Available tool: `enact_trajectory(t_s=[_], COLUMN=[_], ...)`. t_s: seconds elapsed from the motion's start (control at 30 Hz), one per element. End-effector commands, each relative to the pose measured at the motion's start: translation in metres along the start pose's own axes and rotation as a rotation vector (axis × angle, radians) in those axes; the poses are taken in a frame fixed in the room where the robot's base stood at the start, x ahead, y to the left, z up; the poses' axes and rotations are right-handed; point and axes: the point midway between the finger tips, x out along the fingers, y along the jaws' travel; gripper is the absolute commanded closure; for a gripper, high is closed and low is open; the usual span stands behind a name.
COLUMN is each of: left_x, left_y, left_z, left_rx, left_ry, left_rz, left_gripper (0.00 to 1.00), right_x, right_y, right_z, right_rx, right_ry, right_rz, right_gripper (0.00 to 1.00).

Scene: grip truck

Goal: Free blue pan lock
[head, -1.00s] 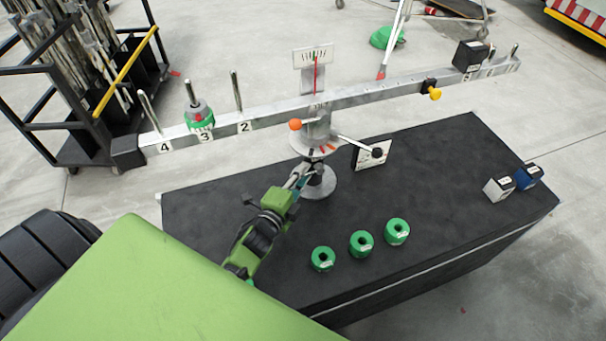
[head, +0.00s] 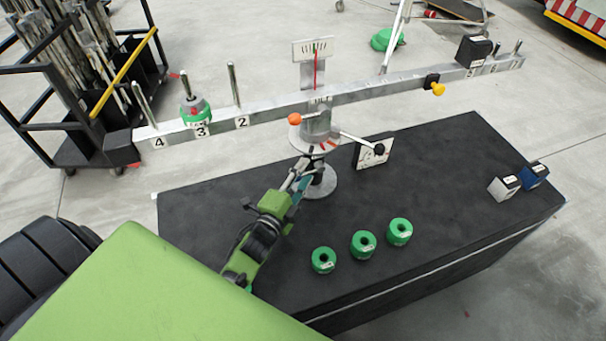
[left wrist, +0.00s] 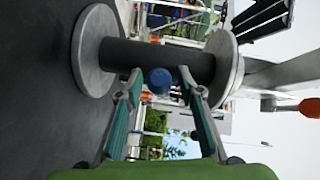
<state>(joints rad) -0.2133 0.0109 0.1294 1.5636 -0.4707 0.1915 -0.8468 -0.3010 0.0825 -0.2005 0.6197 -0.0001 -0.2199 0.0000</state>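The blue lock knob (left wrist: 158,80) sits on the dark column (left wrist: 140,54) of the balance stand in the left wrist view. My left gripper (left wrist: 158,88) is open, with one fingertip on each side of the knob and gaps showing. In the head view my left gripper (head: 303,184) reaches the stand column just above its round grey base (head: 326,188); the blue knob cannot be made out there. The balance beam (head: 355,95) crosses above the stand. My right gripper is not in view.
An orange-knobbed lever (head: 294,119) and a black-knobbed lever (head: 379,149) stick out above my gripper. Three green weights (head: 363,245) stand on the black table (head: 430,180). A white block (head: 503,188) and a blue block (head: 534,176) stand at its right end.

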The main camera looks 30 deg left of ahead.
Motion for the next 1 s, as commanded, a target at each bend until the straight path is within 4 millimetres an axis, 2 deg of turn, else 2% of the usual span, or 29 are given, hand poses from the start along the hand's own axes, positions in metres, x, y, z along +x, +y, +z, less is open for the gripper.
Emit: enact_trajectory(t_s=[0.27, 0.37, 0.7, 0.83, 1.0], left_x=[-0.006, -0.019, -0.09, -0.108, -0.119], left_y=[0.001, 0.002, 0.001, 0.001, 0.0], left_z=[0.0, 0.0, 0.0, 0.0, 0.0], left_rx=[0.0, 0.0, 0.0, -0.001, 0.0], left_ry=[0.0, 0.0, -0.002, -0.001, 0.0], left_rz=[0.002, 0.002, 0.003, 0.002, 0.001], left_gripper=[0.65, 0.65, 0.65, 0.65, 0.65], right_x=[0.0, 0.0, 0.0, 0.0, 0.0], right_y=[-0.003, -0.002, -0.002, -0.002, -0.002], right_z=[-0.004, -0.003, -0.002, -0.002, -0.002], right_rx=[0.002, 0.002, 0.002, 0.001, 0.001], right_ry=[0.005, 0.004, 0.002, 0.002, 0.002], right_rz=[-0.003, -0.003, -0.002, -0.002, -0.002], right_gripper=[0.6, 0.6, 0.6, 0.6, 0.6])
